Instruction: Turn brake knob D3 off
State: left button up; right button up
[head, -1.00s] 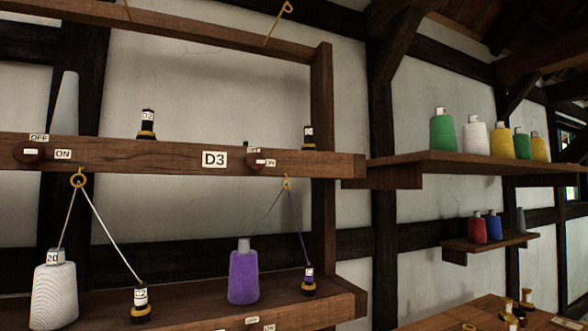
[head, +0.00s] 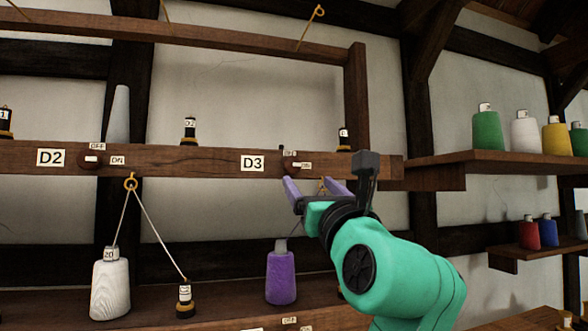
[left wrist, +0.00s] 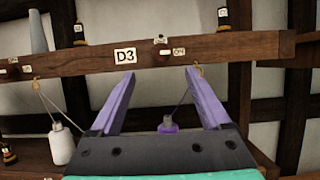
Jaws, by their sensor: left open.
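Brake knob D3 (head: 290,164) is a small dark red knob with a white mark on the wooden rail, right of the D3 label (head: 252,163). An OFF tag sits above it and an ON tag to its right. The white mark looks roughly horizontal, toward ON. In the left wrist view the knob (left wrist: 162,51) shows just beyond and between the fingertips. My left gripper (head: 314,188) has purple fingers spread open, empty, in front of and slightly below the knob, apart from it; it also shows in the left wrist view (left wrist: 160,72). My right gripper is not in view.
Knob D2 (head: 90,160) is on the same rail (head: 210,160) to the left. A yellow hook with thread hangs below D3, behind my fingers, above a purple spool (head: 281,277). A white spool (head: 110,288) stands left. Shelves with coloured spools are at right.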

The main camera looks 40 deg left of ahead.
aim_at(293, 164)
pick_arm(q)
jog(key=p+x, duration=0.4)
jog(key=x, duration=0.8)
jog(key=shift+w+a+p, duration=0.15)
jog(key=shift+p, duration=0.15)
jog(key=shift+w+a, duration=0.25)
jog(key=shift+d, duration=0.1)
jog(key=shift+c, duration=0.7)
grip_shut()
